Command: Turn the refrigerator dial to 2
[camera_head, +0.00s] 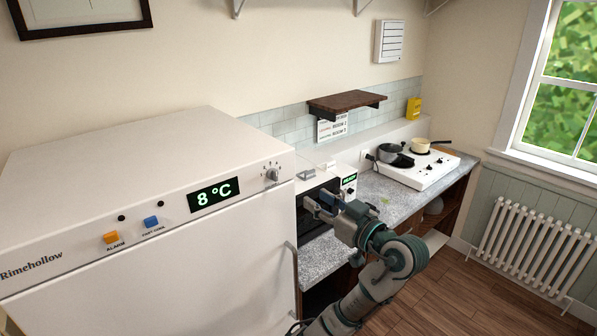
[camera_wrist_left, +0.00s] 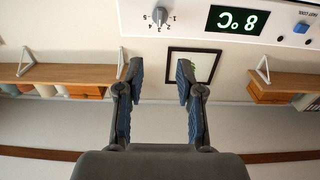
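The white refrigerator (camera_head: 150,290) fills the left of the head view. Its dial (camera_head: 271,174) is a small grey knob at the right end of the top panel, beside a green display (camera_head: 213,194) reading 8 °C. The wrist view is upside down and shows the dial (camera_wrist_left: 159,17) at the top, with small numbers around it; which one it points to is too small to tell. My left gripper (camera_head: 312,207) is in front of the microwave, right of and lower than the dial. In the wrist view its fingers (camera_wrist_left: 159,76) are apart and empty. My right gripper is not in view.
An orange button (camera_head: 110,237) and a blue button (camera_head: 151,221) sit left of the display. The refrigerator handle (camera_head: 292,262) is on the door's right edge. A microwave (camera_head: 349,182) and a stove (camera_head: 432,172) with pots stand on the counter. A wooden shelf (camera_head: 347,101) hangs above.

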